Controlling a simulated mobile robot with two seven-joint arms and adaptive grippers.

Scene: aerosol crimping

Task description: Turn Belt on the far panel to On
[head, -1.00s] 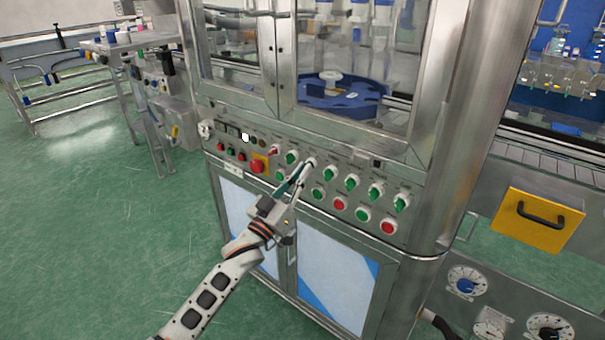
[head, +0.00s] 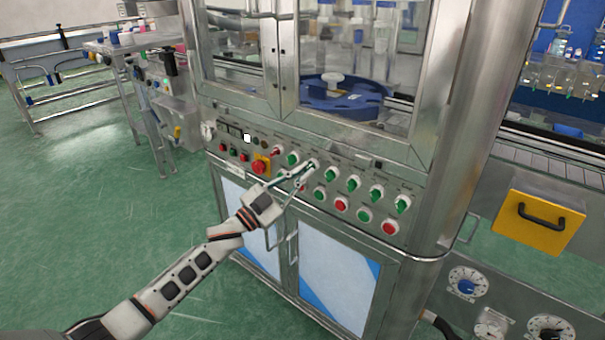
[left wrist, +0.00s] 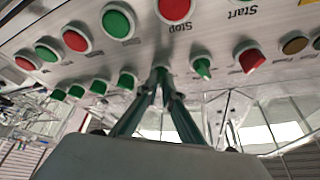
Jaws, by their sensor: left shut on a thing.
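The control panel (head: 330,190) on the front of the steel machine carries a top row of selector knobs and a lower row of round buttons. My left gripper (head: 304,168) has its fingertips on a knob (head: 313,163) in the top row, between one green knob (head: 292,159) and another (head: 331,173). In the left wrist view, upside down, the gripper (left wrist: 161,78) is shut on this knob, which its fingers mostly cover. A green knob (left wrist: 202,67) and a red knob (left wrist: 250,59) are beside it. I cannot read the gripped knob's label. My right gripper is out of view.
A red emergency button (head: 260,167) on a yellow plate is left of my gripper. Cabinet doors with handles (head: 291,250) are below the panel. A yellow drawer (head: 538,222) is at right. Open green floor (head: 120,230) is at left.

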